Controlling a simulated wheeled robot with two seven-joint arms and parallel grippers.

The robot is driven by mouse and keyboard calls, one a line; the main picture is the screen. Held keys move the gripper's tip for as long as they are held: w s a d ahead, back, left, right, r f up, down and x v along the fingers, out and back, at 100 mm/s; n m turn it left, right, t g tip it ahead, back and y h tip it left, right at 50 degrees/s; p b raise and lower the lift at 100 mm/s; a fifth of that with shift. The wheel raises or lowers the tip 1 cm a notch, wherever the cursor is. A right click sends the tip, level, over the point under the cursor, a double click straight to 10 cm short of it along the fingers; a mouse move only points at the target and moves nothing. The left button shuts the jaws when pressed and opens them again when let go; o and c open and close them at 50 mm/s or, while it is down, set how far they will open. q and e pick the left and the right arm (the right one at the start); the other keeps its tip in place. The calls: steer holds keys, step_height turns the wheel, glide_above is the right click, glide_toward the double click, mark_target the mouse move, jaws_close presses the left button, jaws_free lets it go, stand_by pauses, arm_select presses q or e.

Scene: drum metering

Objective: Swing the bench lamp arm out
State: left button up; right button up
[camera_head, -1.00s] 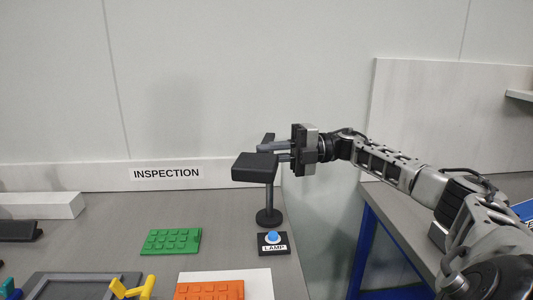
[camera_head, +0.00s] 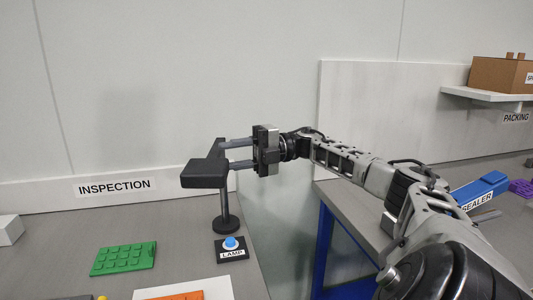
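The black bench lamp stands on the inspection bench, with its flat head (camera_head: 205,173) pointing left and toward me. Its short arm runs back from the head to a thin post (camera_head: 225,205) on a round base. My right gripper (camera_head: 227,154) comes in from the right at the height of the lamp arm. Its two grey fingers are apart, one above the other, with their tips at the lamp arm. I cannot tell whether they touch it. A LAMP box with a blue button (camera_head: 231,243) sits in front of the base. My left gripper is out of view.
A green studded plate (camera_head: 123,258) lies left of the lamp box. An orange plate (camera_head: 183,296) on a white sheet is at the front. A gap separates this bench from the right bench, which holds a blue sealer (camera_head: 480,190). A cardboard box (camera_head: 497,75) sits on a shelf.

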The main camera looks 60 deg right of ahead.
steer(key=b+v, duration=0.1)
steer(key=v, duration=1.2)
steer(key=shift+b, duration=0.4)
